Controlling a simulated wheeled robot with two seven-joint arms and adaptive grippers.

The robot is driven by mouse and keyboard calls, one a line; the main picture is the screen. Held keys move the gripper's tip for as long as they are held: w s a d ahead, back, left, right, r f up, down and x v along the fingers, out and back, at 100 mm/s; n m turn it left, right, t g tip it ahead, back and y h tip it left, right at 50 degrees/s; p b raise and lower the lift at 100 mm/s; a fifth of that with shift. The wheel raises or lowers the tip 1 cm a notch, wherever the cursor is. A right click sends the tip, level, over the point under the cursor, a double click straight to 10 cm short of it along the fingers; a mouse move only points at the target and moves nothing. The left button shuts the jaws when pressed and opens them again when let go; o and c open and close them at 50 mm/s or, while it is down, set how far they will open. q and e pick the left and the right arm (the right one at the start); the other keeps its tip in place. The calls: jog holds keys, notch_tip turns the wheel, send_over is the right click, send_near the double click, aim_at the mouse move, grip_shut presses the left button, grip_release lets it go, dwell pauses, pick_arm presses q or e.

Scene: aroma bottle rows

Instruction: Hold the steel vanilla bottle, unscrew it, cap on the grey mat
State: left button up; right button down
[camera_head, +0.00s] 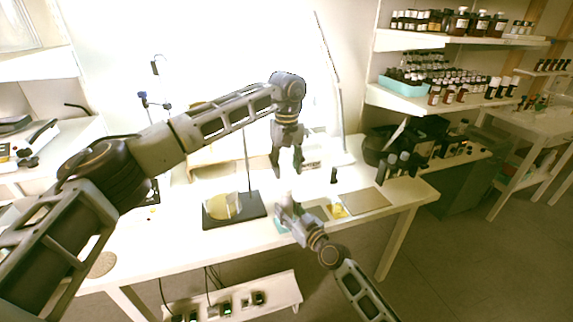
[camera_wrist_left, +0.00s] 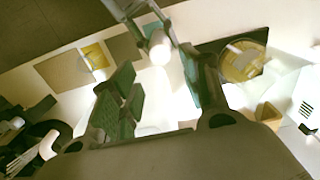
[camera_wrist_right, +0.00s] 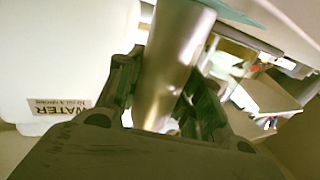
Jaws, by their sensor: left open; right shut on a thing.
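The steel bottle (camera_wrist_right: 175,60) is a shiny metal cylinder in the right wrist view. My right gripper (camera_head: 290,207) is shut around it. In the left wrist view, a bright round top (camera_wrist_left: 160,50) shows at that gripper; glare hides whether it is the cap. My left gripper (camera_head: 287,168) is open, points down and is empty, a little above my right gripper. The vanilla label is not readable.
A black stand base (camera_head: 250,213) with a yellow disc (camera_head: 222,207) is left of the grippers. A small yellow item (camera_head: 338,210) lies beside the grey mat. A white container (camera_wrist_right: 60,60) marked WATER is near my right gripper.

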aim_at(286, 188)
pick_arm(q)
jog(key=shift+f, duration=3.9)
grip_shut()
jog(key=shift+n, duration=0.3)
